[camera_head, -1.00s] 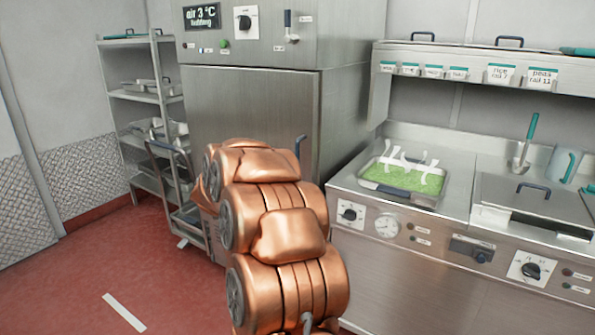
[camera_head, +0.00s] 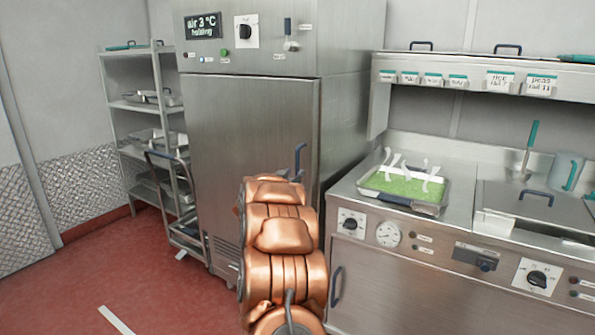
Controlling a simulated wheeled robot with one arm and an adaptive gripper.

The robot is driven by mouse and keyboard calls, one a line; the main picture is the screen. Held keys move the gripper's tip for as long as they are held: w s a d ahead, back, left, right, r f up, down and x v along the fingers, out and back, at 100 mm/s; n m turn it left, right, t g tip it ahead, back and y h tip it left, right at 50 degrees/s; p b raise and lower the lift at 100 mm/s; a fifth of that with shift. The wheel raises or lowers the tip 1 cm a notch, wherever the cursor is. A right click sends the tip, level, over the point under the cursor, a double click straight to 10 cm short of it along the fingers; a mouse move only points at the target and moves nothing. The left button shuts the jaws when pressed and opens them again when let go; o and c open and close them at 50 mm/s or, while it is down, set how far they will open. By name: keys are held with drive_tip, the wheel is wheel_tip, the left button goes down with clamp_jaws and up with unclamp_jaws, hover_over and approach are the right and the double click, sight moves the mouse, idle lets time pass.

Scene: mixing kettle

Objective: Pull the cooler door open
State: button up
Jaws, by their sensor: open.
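The cooler is the tall steel cabinet at centre left. Its door (camera_head: 250,125) looks shut, flush with the cabinet front. A dark blue upright handle (camera_head: 299,158) stands at the door's right side. Its lower part is close to, or hidden behind, my copper arm. My arm reaches forward from the bottom centre and covers the door's lower right part.
A steel counter with a tray of green food (camera_head: 405,188) stands to the right. A cupboard handle (camera_head: 336,287) sticks out beside my arm. A wheeled trolley (camera_head: 180,205) and a shelf rack (camera_head: 118,105) stand left of the cooler. Red floor is clear at front left.

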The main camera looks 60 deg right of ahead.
sight(297, 170)
drive_tip(key=shift+x, duration=2.05)
drive_tip(key=shift+c, duration=0.3)
clamp_jaws()
